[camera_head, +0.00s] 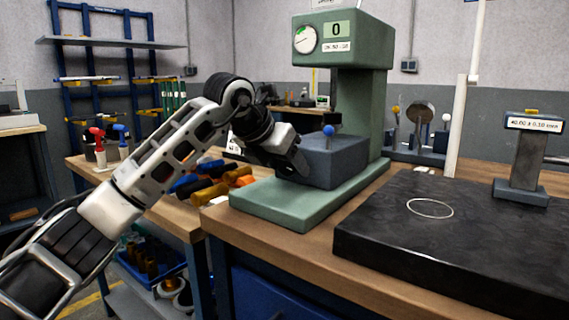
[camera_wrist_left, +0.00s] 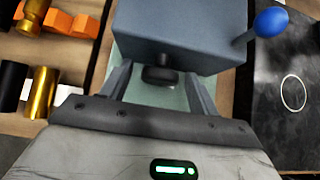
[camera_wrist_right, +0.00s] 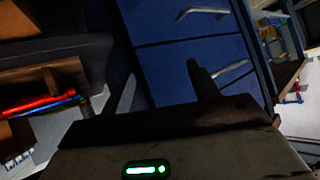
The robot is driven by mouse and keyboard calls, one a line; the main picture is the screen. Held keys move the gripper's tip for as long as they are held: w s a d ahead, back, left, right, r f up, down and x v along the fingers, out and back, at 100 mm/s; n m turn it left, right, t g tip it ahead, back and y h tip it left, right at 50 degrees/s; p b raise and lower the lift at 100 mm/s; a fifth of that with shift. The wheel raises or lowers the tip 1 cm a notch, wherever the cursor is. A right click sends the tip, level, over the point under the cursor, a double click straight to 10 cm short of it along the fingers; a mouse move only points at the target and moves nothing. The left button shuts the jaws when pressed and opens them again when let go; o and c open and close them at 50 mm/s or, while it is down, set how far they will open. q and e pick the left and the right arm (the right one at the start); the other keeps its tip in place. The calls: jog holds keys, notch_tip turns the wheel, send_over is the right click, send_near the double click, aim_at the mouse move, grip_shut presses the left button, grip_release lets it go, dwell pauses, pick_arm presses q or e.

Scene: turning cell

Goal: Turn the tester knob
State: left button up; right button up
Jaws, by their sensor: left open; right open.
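The green tester (camera_head: 350,100) stands on the bench, with a dial and a display reading 0 on its head. A blue-grey block (camera_head: 340,160) sits on its base, with a blue ball lever (camera_head: 328,131). In the left wrist view a dark knob (camera_wrist_left: 160,75) sticks out of the block's near face. My left gripper (camera_wrist_left: 160,85) is open, its fingers on either side of the knob; contact cannot be told. In the head view my left gripper (camera_head: 292,160) is at the block's left side and hides the knob. My right gripper (camera_wrist_right: 163,80) is open and empty.
Orange and dark cylinders (camera_head: 208,190) lie on the bench left of the tester. A black surface plate (camera_head: 470,230) with a ring mark is to the right, bearing a small display stand (camera_head: 526,160). Blue drawers (camera_wrist_right: 190,50) face my right gripper.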

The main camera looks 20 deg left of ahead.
pick_arm(q)
jog(key=shift+c, duration=0.3)
jog(key=c, duration=0.9)
jog(key=shift+r+y, duration=0.1)
jog(key=shift+y, duration=0.2)
jog(key=shift+d+m+t+y, duration=0.15)
jog(key=shift+m+t+y, duration=0.45)
jog(key=shift+y, duration=0.4)
jog(key=o, duration=1)
jog(key=shift+c, duration=0.2)
